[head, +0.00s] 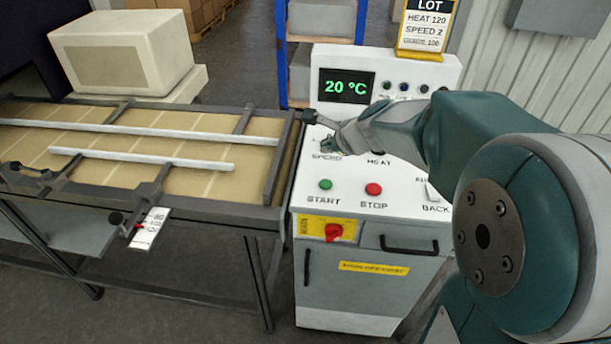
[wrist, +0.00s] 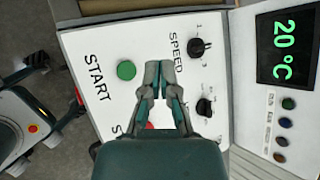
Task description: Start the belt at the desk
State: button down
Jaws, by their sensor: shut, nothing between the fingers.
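The white control desk (head: 345,295) stands right of the belt (head: 235,190). On its sloped top are a green START button (head: 326,184) and a red STOP button (head: 373,189). START also shows in the wrist view (wrist: 126,70); STOP is mostly hidden there behind the fingers. My gripper (head: 325,147) hangs over the desk top and covers the SPEED knob in the head view. In the wrist view, my gripper (wrist: 159,66) is shut and empty, its tips just right of START. The SPEED knob (wrist: 197,47) and HEAT knob (wrist: 204,106) lie beyond them. The display (head: 346,86) reads 20 °C.
A lot sign (head: 425,25) reads heat 120, speed 2, guide 100. A red rotary switch (head: 333,231) on a yellow plate and a drawer handle (head: 408,246) are on the desk front. Guide rails (head: 150,131) cross the belt. A BACK switch (head: 433,192) sits right of STOP.

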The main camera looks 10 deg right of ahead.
send_over(326, 183)
jog(key=f, duration=0.4)
jog(key=shift+s+a+f, duration=0.15)
jog(key=shift+a+f, duration=0.05)
jog(key=shift+a, duration=0.1)
jog(key=f, duration=0.1)
jog(key=d+f, duration=0.1)
jog(key=f, duration=0.1)
jog(key=shift+d, duration=0.15)
jog(key=shift+f, duration=0.65)
jog(key=shift+a+f, duration=0.15)
jog(key=shift+a, duration=0.3)
jog(key=shift+d, duration=0.1)
jog(key=shift+d, duration=0.25)
jog(key=shift+a, duration=0.2)
